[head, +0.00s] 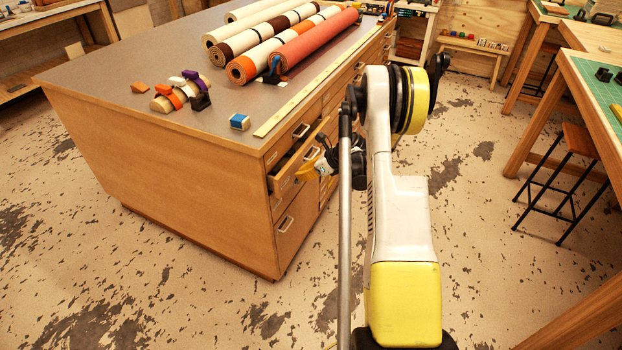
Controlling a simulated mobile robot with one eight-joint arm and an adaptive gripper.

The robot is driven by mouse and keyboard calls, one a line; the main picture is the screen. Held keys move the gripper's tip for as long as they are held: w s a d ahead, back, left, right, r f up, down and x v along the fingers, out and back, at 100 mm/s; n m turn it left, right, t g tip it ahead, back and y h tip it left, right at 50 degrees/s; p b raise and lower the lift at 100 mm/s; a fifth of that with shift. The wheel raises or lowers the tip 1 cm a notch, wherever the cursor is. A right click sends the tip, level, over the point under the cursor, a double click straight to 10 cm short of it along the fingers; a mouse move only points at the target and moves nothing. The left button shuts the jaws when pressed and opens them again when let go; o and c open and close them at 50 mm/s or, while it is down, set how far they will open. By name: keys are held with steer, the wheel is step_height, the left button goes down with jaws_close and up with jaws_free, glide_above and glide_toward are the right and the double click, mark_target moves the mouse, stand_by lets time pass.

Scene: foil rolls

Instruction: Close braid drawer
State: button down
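The wooden cabinet (180,170) has a column of drawers on its right-hand face. One upper drawer (286,182) stands pulled out partway, with its front away from the cabinet face. I cannot read any label that marks it as the braid drawer. My gripper (306,172) is at the front of this open drawer, at its right end. My arm and the gripper's own body partly hide it, so I cannot tell whether it touches the drawer or whether its fingers are open.
Rolls, including a red one (318,38), lie on the cabinet top near a long yellow ruler (295,105). A stool (575,150) and a table with a green mat (597,85) stand at the right. Speckled floor is clear in front of the cabinet.

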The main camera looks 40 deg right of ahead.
mark_target(287, 168)
steer(key=shift+w, duration=0.3)
steer(key=w, duration=0.1)
steer(key=w+a, duration=0.1)
steer(key=w, duration=0.1)
steer(key=w+a, duration=0.1)
steer(key=shift+w+b, duration=0.3)
steer(key=shift+w, duration=0.05)
